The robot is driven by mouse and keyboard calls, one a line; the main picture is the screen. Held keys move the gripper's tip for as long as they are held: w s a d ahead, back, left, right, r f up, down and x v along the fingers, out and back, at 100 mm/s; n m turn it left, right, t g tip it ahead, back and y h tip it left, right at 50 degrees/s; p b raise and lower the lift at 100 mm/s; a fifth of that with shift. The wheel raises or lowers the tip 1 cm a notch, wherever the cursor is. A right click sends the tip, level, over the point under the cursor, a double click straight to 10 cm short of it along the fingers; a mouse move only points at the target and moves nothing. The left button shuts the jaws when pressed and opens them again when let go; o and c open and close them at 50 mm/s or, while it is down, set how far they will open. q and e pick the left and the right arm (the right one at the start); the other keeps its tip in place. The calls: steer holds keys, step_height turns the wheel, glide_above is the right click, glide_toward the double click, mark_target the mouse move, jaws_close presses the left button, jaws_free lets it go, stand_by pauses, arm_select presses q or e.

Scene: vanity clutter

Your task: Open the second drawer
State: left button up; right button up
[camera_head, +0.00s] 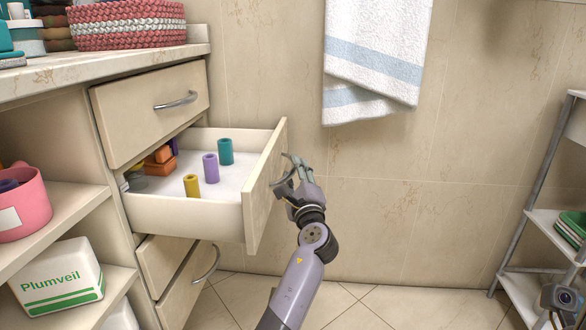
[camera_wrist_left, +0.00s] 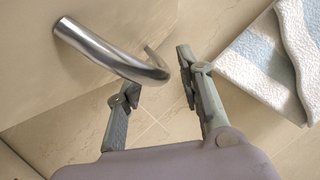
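The second drawer (camera_head: 183,214) of the beige cabinet is pulled far out, with its white inside showing. Its front panel (camera_head: 262,195) faces right. Its curved metal handle (camera_wrist_left: 112,56) shows large in the left wrist view. My left gripper (camera_head: 289,178) is at the outer side of that front, by the handle. In the left wrist view, the fingers of my left gripper (camera_wrist_left: 158,78) are spread apart, with the bend of the handle between or just above their tips. I cannot tell whether they touch it.
Purple, teal and yellow cylinders stand in the drawer, with orange blocks behind. The top drawer (camera_head: 150,112) is shut; a lower drawer (camera_head: 172,275) sits beneath. A towel (camera_head: 375,55) hangs on the wall. A shelf rack (camera_head: 540,215) stands right, with open floor between.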

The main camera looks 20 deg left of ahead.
arm_select(q)
steer(key=shift+v, duration=2.65)
